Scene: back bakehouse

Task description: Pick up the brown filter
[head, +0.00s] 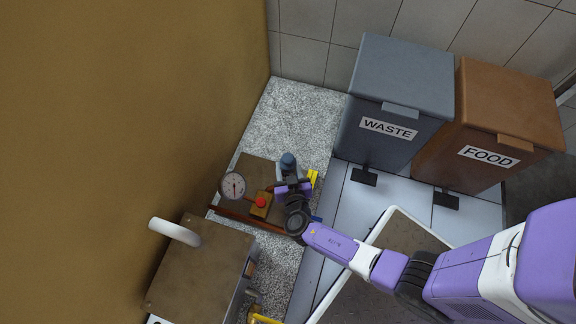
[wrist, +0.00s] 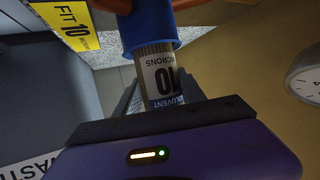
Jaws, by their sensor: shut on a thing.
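The filter, a tan-brown cylinder with a white label reading "10 MICRONS" (wrist: 160,74), stands in the middle of the wrist view. Its far end meets a blue cup-like part (wrist: 150,28); I cannot tell whether it is inside or against it. My gripper (head: 291,183) is at the board in the head view, its dark fingers on both sides of the filter and shut on it. In the head view a blue-grey rounded part (head: 288,160) shows just beyond my gripper, and the filter is hidden there.
A yellow "FIT 10" sign (wrist: 65,25) is close by. A round gauge (head: 232,186) and a red button on a yellow block (head: 261,203) are left of my gripper. The grey WASTE bin (head: 398,100) and brown FOOD bin (head: 495,125) stand right. Speckled floor (head: 295,115) is clear.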

